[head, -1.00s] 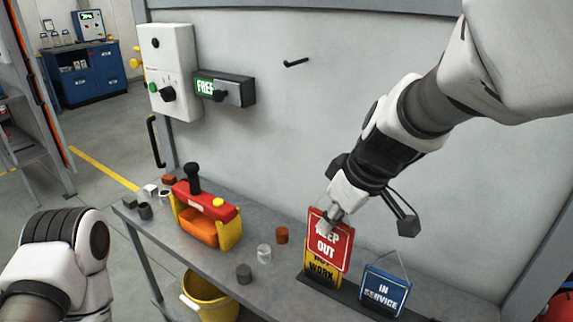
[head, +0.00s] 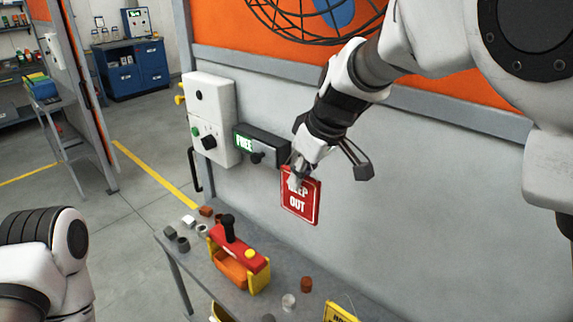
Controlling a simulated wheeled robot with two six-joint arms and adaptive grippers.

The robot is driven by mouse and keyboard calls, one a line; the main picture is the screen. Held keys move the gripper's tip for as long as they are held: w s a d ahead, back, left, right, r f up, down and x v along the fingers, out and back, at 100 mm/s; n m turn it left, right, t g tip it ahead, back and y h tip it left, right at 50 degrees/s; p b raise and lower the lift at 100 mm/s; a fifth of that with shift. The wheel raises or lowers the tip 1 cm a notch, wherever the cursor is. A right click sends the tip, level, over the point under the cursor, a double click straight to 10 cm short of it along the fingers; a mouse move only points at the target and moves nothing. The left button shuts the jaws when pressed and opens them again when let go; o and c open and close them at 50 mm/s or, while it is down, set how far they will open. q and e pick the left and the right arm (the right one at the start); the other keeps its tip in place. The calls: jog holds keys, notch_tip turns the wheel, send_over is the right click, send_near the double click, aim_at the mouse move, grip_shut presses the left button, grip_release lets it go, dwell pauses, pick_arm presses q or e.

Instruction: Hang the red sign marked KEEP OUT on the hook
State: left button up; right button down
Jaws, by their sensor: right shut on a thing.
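The red KEEP OUT sign (head: 302,203) hangs from my right gripper (head: 298,174), which is shut on its top edge. The sign is raised in front of the grey wall panel, clear of the bench, just right of and below the box marked FREE. It looks nearly upright, slightly tilted. The fingers cover part of the word KEEP. The hook cannot be seen; my right gripper and arm cover part of the wall. My left gripper is out of view; only part of the left arm shows at lower left.
The box marked FREE (head: 262,146) and a white switch box (head: 210,118) stick out from the wall. On the bench (head: 208,270) stand a red-and-yellow tool (head: 239,262) and several small cylinders. A yellow sign (head: 338,313) shows at the bottom edge.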

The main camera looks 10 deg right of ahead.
jog(key=w+d+f+p, duration=0.1)
jog(key=w+d+f, duration=0.2)
jog(key=w+d, duration=0.2)
jog(key=shift+w+d+p, duration=0.25)
jog(key=shift+d+p, duration=0.1)
jog(key=shift+d, duration=0.6)
jog(key=shift+s, duration=0.1)
jog(key=shift+f, duration=0.1)
dwell(0.4)
jog(key=c, duration=1.2)
grip_release()
jog(key=shift+o, duration=0.2)
